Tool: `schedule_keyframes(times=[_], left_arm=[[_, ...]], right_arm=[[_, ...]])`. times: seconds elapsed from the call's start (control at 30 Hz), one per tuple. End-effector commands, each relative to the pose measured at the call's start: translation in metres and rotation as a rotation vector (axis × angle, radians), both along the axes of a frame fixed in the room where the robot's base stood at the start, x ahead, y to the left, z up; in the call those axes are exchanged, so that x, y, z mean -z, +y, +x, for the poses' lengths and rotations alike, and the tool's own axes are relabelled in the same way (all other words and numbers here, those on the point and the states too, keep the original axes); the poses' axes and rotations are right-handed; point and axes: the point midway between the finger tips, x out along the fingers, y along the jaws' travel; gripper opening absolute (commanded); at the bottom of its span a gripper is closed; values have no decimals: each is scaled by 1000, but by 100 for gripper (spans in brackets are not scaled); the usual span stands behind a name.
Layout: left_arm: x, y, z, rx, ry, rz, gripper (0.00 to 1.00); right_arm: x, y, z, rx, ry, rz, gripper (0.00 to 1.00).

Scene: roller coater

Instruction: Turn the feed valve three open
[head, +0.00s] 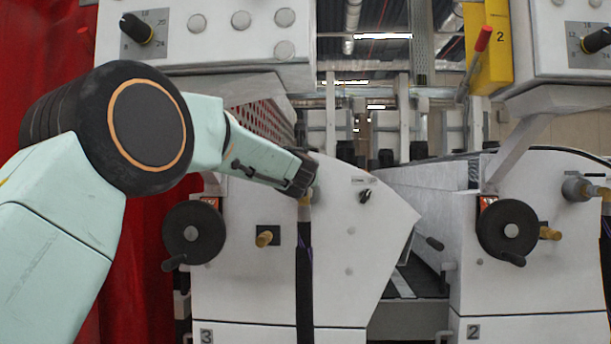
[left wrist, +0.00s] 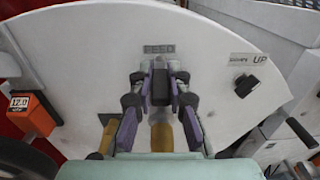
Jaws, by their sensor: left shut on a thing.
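The feed valve three is on the white side panel (head: 370,240) of the machine marked 3. My left gripper (head: 302,182) reaches it from the left and covers most of it in the head view; a brass fitting (head: 304,203) shows just below. In the left wrist view, the FEED label (left wrist: 158,48) sits above the valve handle (left wrist: 160,86), a dark grey piece. My left gripper (left wrist: 160,104) is shut on that handle, one finger on each side. The brass pipe (left wrist: 162,138) lies below, between the fingers. The handle's exact angle is hard to tell. My right gripper is not in view.
A black handwheel (head: 193,232) and a brass knob (head: 264,239) are left of the valve. A black selector switch (head: 365,195) is to its right. A dark hose (head: 304,275) hangs below. The machine marked 2 (head: 530,290) stands at right, past a gap.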

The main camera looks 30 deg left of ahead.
Motion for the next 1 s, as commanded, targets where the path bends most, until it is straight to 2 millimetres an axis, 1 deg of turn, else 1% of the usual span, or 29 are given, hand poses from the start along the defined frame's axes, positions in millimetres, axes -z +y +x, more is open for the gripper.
schedule_keyframes(times=[0.03, 0.07, 0.3, 0.67, 0.83, 1.0], left_arm=[[-5, 1, -1, -2, -9, 1, 0], [-5, 1, -1, -2, -9, 1, 19], [-3, 0, -1, -2, -4, 0, 39], [-1, -1, -3, -1, -2, -1, 40], [-2, -6, -15, -1, -2, -1, 40], [-2, -14, -36, 0, -2, 0, 40]], right_arm=[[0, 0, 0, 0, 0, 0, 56], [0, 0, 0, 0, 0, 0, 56], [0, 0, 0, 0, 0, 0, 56], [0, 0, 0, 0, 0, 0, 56], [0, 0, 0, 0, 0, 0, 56], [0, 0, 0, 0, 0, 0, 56]])
